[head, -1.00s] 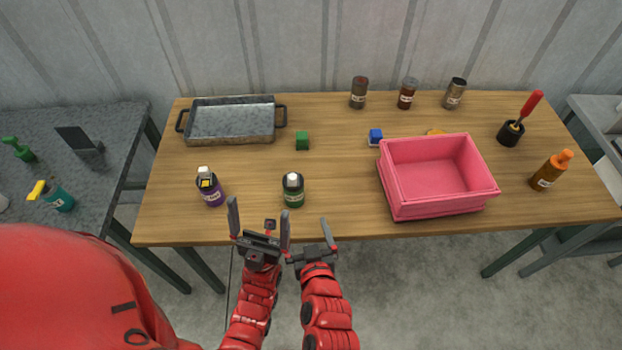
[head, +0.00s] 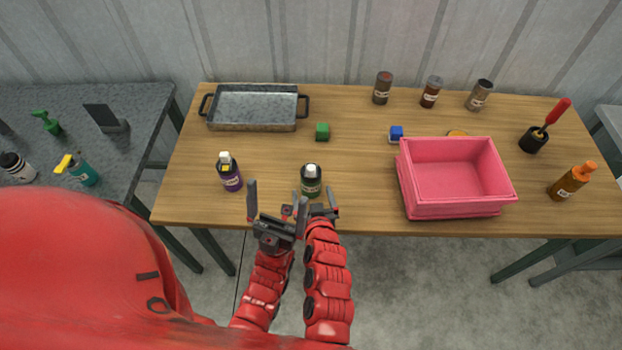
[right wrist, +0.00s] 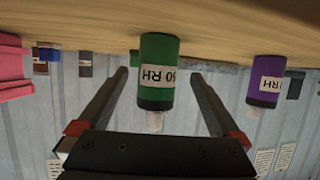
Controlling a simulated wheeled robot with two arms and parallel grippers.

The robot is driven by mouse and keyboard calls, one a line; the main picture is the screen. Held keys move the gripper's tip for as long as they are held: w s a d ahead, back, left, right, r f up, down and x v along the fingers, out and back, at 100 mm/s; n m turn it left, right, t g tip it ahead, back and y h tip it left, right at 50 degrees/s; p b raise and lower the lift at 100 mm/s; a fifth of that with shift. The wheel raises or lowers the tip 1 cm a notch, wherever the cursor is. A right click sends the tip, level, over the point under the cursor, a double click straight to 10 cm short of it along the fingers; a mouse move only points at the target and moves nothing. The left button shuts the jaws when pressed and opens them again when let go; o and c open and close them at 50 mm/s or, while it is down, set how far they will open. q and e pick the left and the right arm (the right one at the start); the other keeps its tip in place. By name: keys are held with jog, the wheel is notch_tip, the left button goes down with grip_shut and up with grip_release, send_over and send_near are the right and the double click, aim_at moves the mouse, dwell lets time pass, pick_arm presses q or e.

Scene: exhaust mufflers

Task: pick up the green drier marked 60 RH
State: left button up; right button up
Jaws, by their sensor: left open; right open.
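The green drier (head: 311,181) is a dark green bottle with a whitish cap, upright near the table's front edge. In the right wrist view, which is upside down, the green drier (right wrist: 159,72) has a label with "RH" and digits partly turned away that look like 60. My right gripper (head: 318,207) is open just in front of it; in the wrist view its fingers (right wrist: 160,78) lie either side of the bottle, and no contact is clear. My left gripper (head: 276,210) is open and empty, left of the right one.
A purple bottle (head: 230,173) stands left of the green drier; its label also ends in RH in the wrist view (right wrist: 265,82). A pink bin (head: 452,211) is to the right. A metal tray (head: 255,126), green cube (head: 322,132) and blue cube (head: 396,133) lie behind.

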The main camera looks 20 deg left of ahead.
aim_at(312, 190)
jog(key=shift+w+a+f+p, duration=0.1)
jog(key=shift+w+a+p, duration=0.1)
jog(key=shift+w+p, duration=0.4)
jog(key=p+x, duration=0.1)
jog(key=x, duration=0.2)
jog(key=shift+d, duration=0.15)
jog(key=shift+w+a+f, duration=0.3)
jog(key=shift+w, duration=0.2)
jog(key=shift+c, duration=0.2)
jog(key=c, duration=1.4)
